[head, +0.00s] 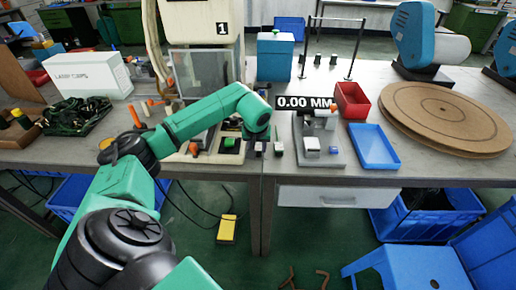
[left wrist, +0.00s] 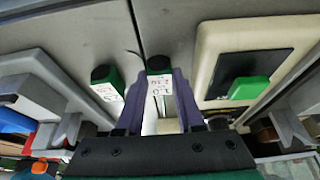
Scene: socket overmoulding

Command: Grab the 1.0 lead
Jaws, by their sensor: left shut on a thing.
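The 1.0 lead (left wrist: 159,86) shows in the left wrist view as a small piece with a white label and a green and black end. My left gripper (left wrist: 160,100) is shut on it, with a purple-grey finger on each side. A similar lead labelled 1.5 (left wrist: 108,88) stands just left of the fingers, apart from the held one. In the head view my left gripper (head: 260,148) is low over the table's front edge, and the held lead is mostly hidden there. The other lead (head: 278,148) shows just right of it. My right gripper is not in view.
A machine base with a green button (head: 231,143) is close left of the gripper. A grey measuring stand (head: 329,153) under a "0.00 MM" readout is close right. Beyond it are a blue tray (head: 374,147), a red bin (head: 352,100) and a round brown board (head: 440,115).

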